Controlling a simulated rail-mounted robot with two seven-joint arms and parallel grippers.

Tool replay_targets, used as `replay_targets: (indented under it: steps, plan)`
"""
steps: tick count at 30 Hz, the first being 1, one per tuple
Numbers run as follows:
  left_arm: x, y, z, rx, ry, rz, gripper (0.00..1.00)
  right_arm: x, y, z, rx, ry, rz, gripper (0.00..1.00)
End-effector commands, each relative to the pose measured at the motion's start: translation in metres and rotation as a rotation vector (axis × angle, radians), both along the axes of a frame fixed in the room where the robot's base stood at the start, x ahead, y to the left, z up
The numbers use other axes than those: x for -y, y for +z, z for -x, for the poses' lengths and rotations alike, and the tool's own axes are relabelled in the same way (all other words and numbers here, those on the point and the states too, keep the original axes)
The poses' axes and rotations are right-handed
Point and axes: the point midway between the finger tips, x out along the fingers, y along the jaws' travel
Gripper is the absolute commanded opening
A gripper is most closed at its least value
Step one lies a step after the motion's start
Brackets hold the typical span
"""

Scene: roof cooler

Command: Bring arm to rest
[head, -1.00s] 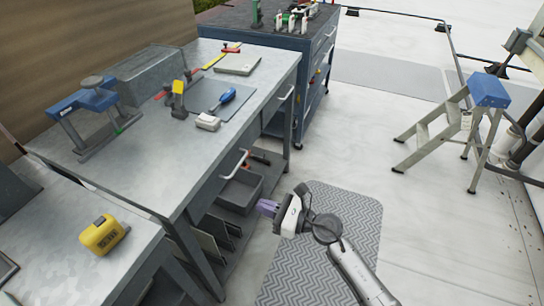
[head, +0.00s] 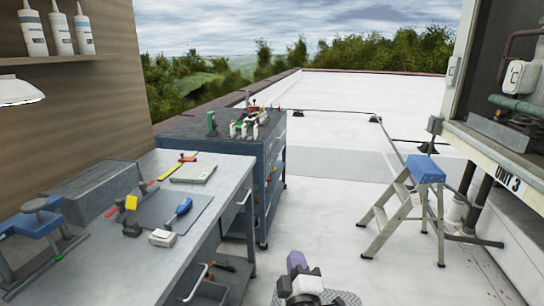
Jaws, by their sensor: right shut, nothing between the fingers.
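My right gripper (head: 296,262) shows at the bottom of the head view, right of the workbench, with its purple fingers pointing away from me. It is shut and holds nothing. It is above the patterned floor mat (head: 346,298), clear of the bench. The rest of my right arm is mostly below the picture edge. My left gripper is not in view.
The workbench (head: 207,217) on the left carries a blue vise, a blue-handled screwdriver (head: 179,212) and other tools. A dark tool cabinet (head: 268,183) stands behind it. A step stool (head: 424,172) stands at right near the cooler unit (head: 500,174). The roof floor between is clear.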

Motion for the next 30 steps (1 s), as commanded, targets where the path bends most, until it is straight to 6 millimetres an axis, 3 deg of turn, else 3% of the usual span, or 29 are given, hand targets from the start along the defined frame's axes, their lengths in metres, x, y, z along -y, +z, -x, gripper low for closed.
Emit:
replay_targets:
  steps: [1, 5, 10, 17, 24, 30]
  plan:
    - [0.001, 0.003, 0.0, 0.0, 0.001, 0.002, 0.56, 0.014, 0.008, 0.008, -0.064, -0.035, -0.132, 0.0]
    - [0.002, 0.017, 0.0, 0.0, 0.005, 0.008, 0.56, 0.047, 0.005, 0.038, -0.28, -0.116, -0.443, 0.0]
    - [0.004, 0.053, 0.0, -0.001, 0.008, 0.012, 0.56, 0.083, -0.018, 0.11, -0.626, -0.203, -0.756, 0.0]
    - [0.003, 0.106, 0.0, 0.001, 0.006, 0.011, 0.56, 0.116, -0.034, 0.207, -0.879, -0.235, -0.924, 0.0]
    - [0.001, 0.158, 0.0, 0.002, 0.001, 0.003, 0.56, 0.153, -0.058, 0.3, -1.043, -0.407, -0.984, 0.0]
    - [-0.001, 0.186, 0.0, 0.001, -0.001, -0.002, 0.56, 0.163, -0.084, 0.363, -1.195, -0.533, -0.969, 0.0]
